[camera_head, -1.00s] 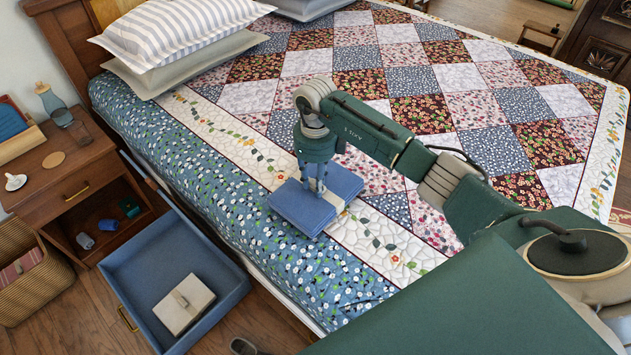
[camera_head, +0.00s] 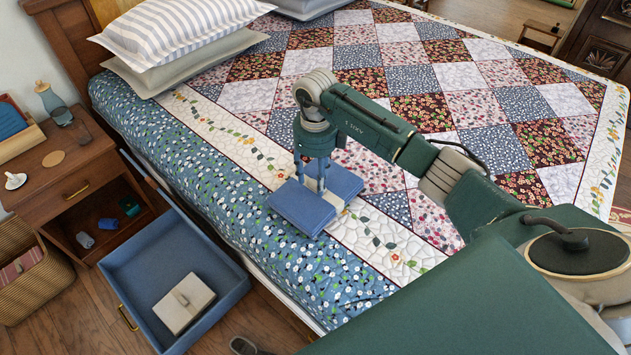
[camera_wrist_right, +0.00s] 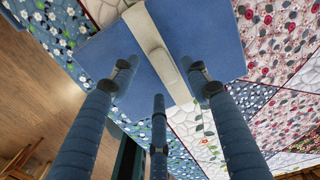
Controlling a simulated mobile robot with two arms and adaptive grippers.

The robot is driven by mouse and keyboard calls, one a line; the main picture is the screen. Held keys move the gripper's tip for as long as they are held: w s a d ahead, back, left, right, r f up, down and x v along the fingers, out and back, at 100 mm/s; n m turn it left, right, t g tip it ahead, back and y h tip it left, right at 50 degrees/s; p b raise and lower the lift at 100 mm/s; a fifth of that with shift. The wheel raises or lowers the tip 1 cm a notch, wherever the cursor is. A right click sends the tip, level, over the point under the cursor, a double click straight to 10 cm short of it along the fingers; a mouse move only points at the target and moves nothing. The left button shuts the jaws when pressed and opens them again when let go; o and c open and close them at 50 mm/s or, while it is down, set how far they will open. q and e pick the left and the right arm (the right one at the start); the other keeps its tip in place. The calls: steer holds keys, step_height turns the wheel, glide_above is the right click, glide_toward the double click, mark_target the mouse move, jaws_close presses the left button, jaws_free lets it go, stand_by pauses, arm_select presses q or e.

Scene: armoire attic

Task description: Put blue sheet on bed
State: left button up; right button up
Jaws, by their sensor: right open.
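The blue sheet (camera_head: 302,207) is a folded bundle with a pale band (camera_wrist_right: 157,52) around its middle. It lies on the quilt (camera_head: 375,237) near the near edge of the bed. My right gripper (camera_head: 318,185) is directly above the sheet, pointing down, with its fingers close to the pale band. In the right wrist view its fingers (camera_wrist_right: 160,85) are spread apart over the sheet (camera_wrist_right: 210,35), with nothing gripped between them. I cannot tell whether the fingertips touch the sheet. My left gripper is out of view.
Pillows (camera_head: 175,32) lie at the head of the bed. A nightstand (camera_head: 70,170) stands left of the bed. A blue open drawer (camera_head: 215,262) on the floor side holds a small white box (camera_head: 184,304). A wicker basket (camera_head: 35,285) is at the far left. Most of the quilt is clear.

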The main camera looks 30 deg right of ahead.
mark_target(316, 186)
step_height(316, 186, up, 10)
steer(key=b, duration=0.1)
steer(key=shift+s, duration=0.1)
stand_by(0.6)
